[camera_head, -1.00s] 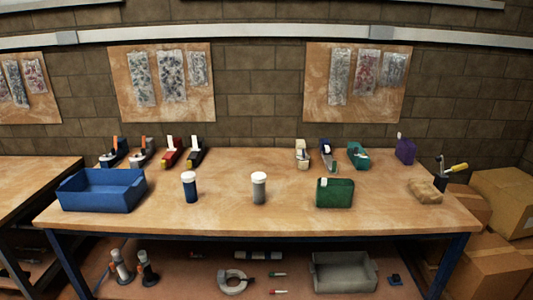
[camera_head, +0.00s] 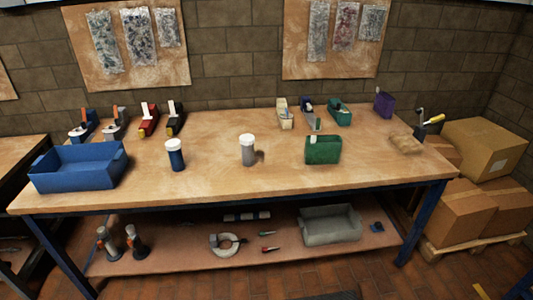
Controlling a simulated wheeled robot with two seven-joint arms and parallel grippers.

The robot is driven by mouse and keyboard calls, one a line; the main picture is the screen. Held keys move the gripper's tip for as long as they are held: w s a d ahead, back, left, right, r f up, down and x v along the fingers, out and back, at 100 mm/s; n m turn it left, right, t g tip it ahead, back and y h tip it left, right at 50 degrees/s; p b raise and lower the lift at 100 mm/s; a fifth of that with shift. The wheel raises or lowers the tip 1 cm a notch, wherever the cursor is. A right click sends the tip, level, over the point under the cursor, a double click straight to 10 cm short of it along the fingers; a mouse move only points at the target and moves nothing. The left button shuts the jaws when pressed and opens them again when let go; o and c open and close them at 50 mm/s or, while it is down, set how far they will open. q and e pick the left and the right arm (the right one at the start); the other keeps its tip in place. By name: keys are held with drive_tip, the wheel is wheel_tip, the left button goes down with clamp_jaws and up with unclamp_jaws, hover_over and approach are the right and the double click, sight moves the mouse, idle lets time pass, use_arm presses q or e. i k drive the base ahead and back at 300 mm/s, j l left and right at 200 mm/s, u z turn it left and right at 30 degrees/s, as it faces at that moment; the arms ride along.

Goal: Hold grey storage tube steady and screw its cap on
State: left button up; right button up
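The grey storage tube (camera_head: 248,154) stands upright near the middle of the wooden workbench (camera_head: 215,183). A white cap (camera_head: 248,138) sits on its top; how tightly it sits cannot be told. A similar blue tube (camera_head: 176,158) with a white cap stands to its left. Neither of my grippers shows in the view.
A blue bin (camera_head: 78,178) is on the bench's left and a green box (camera_head: 323,151) right of the grey tube. Tape dispensers and boxes line the back. A lower shelf holds a grey tray (camera_head: 330,235). Cardboard boxes (camera_head: 484,147) stand at right. The bench front is clear.

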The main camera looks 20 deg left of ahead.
sight(248, 159)
drive_tip(key=j, duration=0.5)
drive_tip(key=k+j+z, duration=0.15)
drive_tip(key=j, duration=0.9)
drive_tip(key=k+j+z, duration=0.15)
drive_tip(key=j, duration=0.35)
drive_tip(key=k+j, duration=0.1)
drive_tip(key=j, duration=0.45)
drive_tip(key=k+j+z, duration=0.1)
drive_tip(key=j, duration=0.4)
